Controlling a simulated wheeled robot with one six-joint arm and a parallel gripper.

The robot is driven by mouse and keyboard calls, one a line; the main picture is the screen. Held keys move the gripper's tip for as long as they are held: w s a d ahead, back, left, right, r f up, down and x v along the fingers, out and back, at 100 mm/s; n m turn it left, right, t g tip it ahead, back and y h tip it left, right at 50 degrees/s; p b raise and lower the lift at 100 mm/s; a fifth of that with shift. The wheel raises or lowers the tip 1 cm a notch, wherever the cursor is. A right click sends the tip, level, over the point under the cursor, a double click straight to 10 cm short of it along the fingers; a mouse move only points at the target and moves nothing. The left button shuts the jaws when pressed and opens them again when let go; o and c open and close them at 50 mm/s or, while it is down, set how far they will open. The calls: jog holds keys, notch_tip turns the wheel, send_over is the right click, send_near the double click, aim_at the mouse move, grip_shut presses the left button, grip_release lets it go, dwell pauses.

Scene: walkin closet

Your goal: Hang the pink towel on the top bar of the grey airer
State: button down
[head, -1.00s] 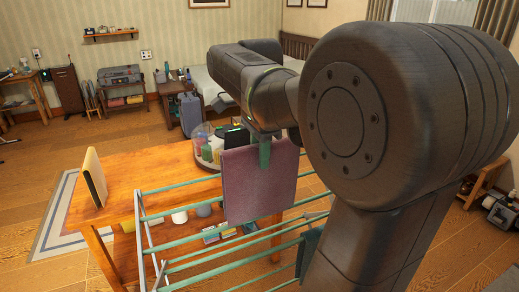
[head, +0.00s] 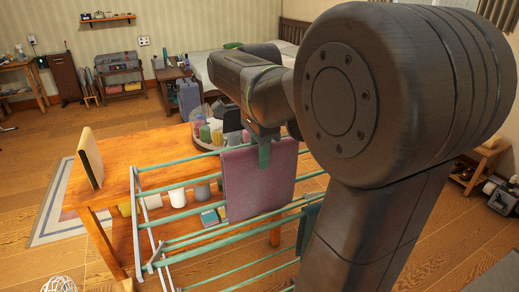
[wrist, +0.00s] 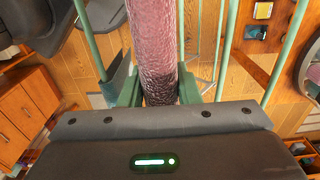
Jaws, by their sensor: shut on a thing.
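The pink towel (head: 258,185) hangs down from my gripper (head: 264,154), which is shut on its upper edge. In the head view its top is about level with the top bar (head: 180,160) of the airer (head: 150,225), and it covers part of the bars. I cannot tell whether it lies over the top bar or in front of it. In the wrist view the towel (wrist: 153,45) runs between the green fingers of my gripper (wrist: 160,92). The airer's bars look green and its legs pale grey.
A dark green cloth (head: 308,228) hangs on the airer's right side, partly behind my arm. A wooden table (head: 125,165) stands behind the airer, with an upright board (head: 89,158) and a tray of items (head: 207,135). Open floor (head: 30,260) lies at the left.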

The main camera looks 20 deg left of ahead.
aim_at(260, 189)
jog(key=shift+f+b, duration=3.5)
jog(key=shift+f, duration=2.7)
jog(key=c, duration=1)
grip_release()
notch_tip(260, 189, up, 14)
jog(key=shift+f+p, duration=0.1)
jog(key=shift+p, duration=0.75)
notch_tip(260, 189, down, 14)
jog(key=shift+r+b, duration=0.1)
jog(key=shift+b, duration=0.65)
jog(key=shift+r+p, duration=0.35)
jog(key=shift+r, duration=0.35)
